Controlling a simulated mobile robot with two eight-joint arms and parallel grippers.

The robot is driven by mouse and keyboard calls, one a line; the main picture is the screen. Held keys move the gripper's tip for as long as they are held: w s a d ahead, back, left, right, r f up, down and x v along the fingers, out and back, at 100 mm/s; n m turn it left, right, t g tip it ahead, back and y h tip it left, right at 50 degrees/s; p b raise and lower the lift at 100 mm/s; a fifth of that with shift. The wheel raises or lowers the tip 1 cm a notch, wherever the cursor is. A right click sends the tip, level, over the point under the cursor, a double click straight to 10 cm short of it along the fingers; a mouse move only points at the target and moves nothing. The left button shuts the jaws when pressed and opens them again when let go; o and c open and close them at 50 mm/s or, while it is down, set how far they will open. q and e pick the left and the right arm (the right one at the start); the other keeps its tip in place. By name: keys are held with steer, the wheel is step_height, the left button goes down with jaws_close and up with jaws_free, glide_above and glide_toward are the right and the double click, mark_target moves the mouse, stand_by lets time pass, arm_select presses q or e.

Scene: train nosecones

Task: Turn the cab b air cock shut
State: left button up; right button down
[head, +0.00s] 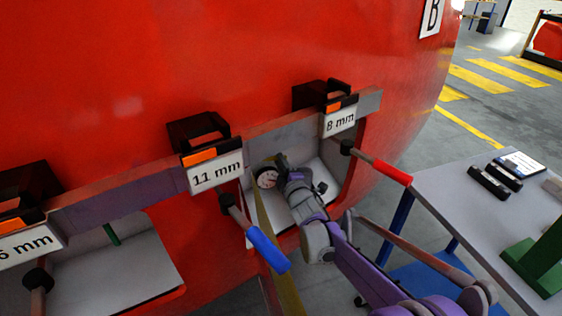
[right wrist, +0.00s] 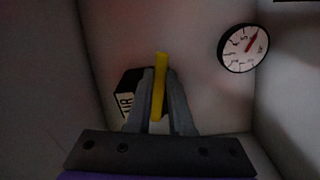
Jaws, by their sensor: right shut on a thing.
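The air cock has a yellow handle (right wrist: 160,72), which stands upright in the right wrist view. Beside it is a black block (right wrist: 126,90) with a partly hidden white label ending in "IR". My right gripper (right wrist: 157,98) is shut on the yellow handle, with a grey finger on either side. In the head view my right gripper (head: 283,166) reaches into the pale recess in the red nosecone (head: 110,75), and the handle is hidden there. A round white gauge (head: 267,178) is beside the gripper; it also shows in the right wrist view (right wrist: 243,48). My left gripper is not in view.
A blue-handled tool (head: 266,248) and a red-handled tool (head: 388,171) stick out close to my right arm. Signs read 11 mm (head: 215,173) and 8 mm (head: 340,119). A grey table (head: 455,200) stands at the right. The recess walls are close around the gripper.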

steer(key=s+a+f+m+b, duration=0.1)
steer(key=a+f+m, duration=0.4)
steer(key=m, duration=1)
steer(key=shift+s+a+f+b, duration=0.15)
steer(key=shift+s+a+b, duration=0.2)
steer(key=shift+s+a, duration=0.25)
steer(key=shift+a+m, duration=0.15)
steer(key=shift+m, duration=0.15)
steer(key=c, duration=0.8)
jaws_free()
steer(key=v, duration=1)
steer(key=shift+s+p, duration=0.4)
steer(key=shift+p, duration=0.05)
